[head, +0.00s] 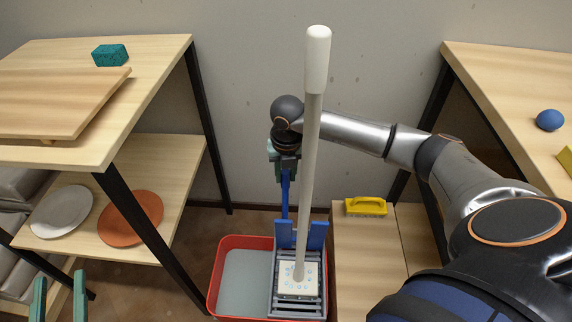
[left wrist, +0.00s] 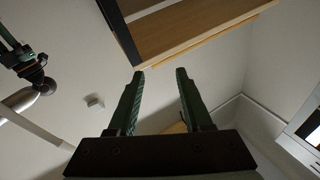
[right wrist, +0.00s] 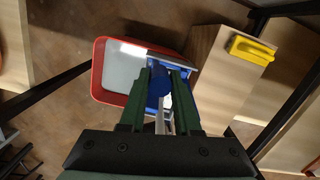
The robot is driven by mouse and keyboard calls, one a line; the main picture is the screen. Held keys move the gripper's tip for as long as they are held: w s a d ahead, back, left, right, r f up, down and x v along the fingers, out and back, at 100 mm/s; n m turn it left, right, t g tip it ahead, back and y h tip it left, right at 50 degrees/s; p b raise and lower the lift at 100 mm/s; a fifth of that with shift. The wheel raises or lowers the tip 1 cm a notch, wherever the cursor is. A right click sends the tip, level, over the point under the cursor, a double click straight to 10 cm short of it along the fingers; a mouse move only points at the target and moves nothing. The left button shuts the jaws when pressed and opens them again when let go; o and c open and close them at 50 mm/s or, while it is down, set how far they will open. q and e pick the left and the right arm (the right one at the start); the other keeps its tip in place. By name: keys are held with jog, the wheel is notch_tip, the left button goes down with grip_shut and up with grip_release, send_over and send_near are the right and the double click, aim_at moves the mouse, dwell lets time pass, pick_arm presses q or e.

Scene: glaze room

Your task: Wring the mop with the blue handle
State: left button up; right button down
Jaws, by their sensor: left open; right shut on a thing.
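A mop with a whitish pole (head: 312,130) stands nearly upright. Its pale, blue-dotted head (head: 288,284) sits in the grey slatted wringer (head: 273,301) at the right side of a red bucket (head: 213,283). The bucket also shows in the right wrist view (right wrist: 97,72). The wringer has a blue lever (head: 285,203) pointing up behind the pole. My right gripper (head: 285,172) is shut on the lever's top end, seen between its fingers in the right wrist view (right wrist: 160,82). My left gripper (head: 60,284) is open and empty at the lower left, away from the bucket.
A wooden shelf unit (head: 165,60) stands left, with a teal sponge (head: 110,55), a white plate (head: 62,212) and an orange plate (head: 131,218). A low wooden surface (head: 362,260) with a yellow brush (head: 366,207) is right of the bucket.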

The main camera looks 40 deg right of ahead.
jog(key=s+a, duration=0.1)
jog(key=s+a+t+h+p, duration=0.1)
jog(key=shift+s+a+r, duration=0.15)
jog(key=shift+s, duration=0.25)
pick_arm(q)
notch_tip(320, 180, down, 7)
jog(key=n+g+y, duration=0.1)
jog(key=g, duration=0.1)
jog(key=shift+a+n+g+y, duration=0.2)
jog(key=shift+n+g+y, duration=0.1)
jog(key=shift+g, duration=0.1)
pick_arm(e)
jog(key=c, duration=0.6)
grip_release()
jog(key=shift+r, duration=0.1)
jog(key=shift+a+r, duration=0.1)
jog(key=shift+r, duration=0.15)
pick_arm(q)
jog(key=s+f+n+g+y+p, duration=0.1)
jog(key=s+f+g, duration=0.2)
jog(key=f, duration=0.6)
jog(key=shift+s+g, duration=0.2)
jog(key=shift+g, duration=0.3)
pick_arm(e)
jog(key=v, duration=0.7)
jog(key=shift+s, duration=0.1)
